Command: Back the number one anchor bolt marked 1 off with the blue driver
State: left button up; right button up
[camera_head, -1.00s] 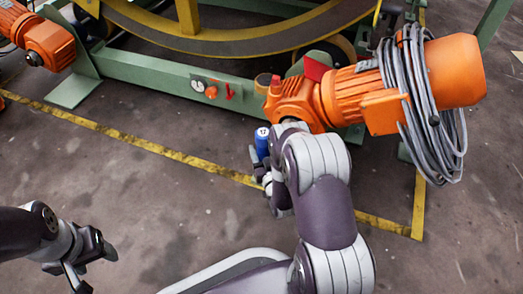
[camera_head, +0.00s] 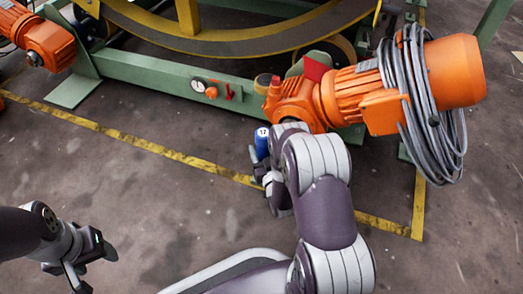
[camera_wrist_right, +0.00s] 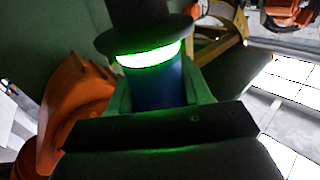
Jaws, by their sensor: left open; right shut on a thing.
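The blue driver (camera_head: 262,142) is a short blue cylinder with a pale mark on its top, just left of my right arm in the head view. My right gripper (camera_head: 260,168) is shut on it, partly hidden by my own wrist. In the right wrist view the driver's blue body (camera_wrist_right: 158,88) sits between the fingers, below a bright green-white ring and a wide black collar. The collar hides the driver's far end. My left gripper (camera_head: 95,268) is open and empty over the floor at lower left. I cannot make out the anchor bolt marked 1 in either view.
A large orange motor (camera_head: 380,85) with a coiled grey cable (camera_head: 425,110) stands just beyond my right arm. A green beam (camera_head: 150,75) with a gauge and red handle runs behind. A smaller orange motor (camera_head: 48,40) is at far left. The floor in front is clear.

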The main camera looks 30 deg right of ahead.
aim_at(261, 135)
jog(key=shift+r+p, duration=2.4)
jog(key=shift+r, duration=0.1)
